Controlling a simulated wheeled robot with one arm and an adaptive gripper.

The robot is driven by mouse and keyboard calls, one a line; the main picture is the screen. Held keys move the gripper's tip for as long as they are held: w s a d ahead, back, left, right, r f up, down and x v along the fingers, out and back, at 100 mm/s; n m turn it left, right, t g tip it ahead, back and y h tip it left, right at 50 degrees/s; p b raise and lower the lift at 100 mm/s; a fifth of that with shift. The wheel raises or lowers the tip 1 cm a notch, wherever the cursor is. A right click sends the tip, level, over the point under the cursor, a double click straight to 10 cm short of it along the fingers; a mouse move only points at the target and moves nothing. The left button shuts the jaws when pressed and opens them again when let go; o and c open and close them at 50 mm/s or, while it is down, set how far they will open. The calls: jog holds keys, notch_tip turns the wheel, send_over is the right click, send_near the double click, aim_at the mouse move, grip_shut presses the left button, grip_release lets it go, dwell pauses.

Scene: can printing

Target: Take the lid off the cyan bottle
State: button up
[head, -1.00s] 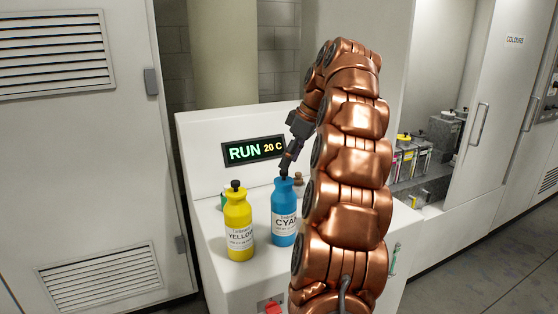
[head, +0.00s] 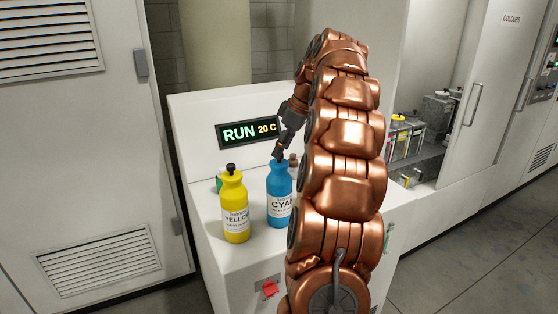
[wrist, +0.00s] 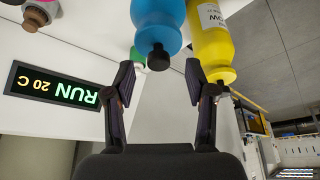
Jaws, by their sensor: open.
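The cyan bottle (head: 279,180) stands upright on the white machine's top, right of the yellow bottle (head: 235,205). In the wrist view, which is upside down, the cyan bottle (wrist: 157,20) has a black lid (wrist: 158,57). My gripper (head: 278,154) is just above the cyan bottle in the head view, coming in tilted from behind the arm. In the wrist view my gripper (wrist: 160,75) is open, with a finger on each side and the lid near the gap between the tips. No contact shows. In the head view the lid is hard to tell from the dark fingers.
The yellow bottle, also black-lidded, stands close on the left. A small brown-topped item (head: 294,160) and a green one (head: 219,180) stand behind. The display (head: 250,130) reads RUN 20 C. A red switch (head: 270,288) is on the machine's front.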

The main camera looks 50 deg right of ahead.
aim_at(282, 164)
jog(key=shift+p+x, duration=0.45)
jog(key=shift+x, duration=1)
jog(key=c, duration=0.9)
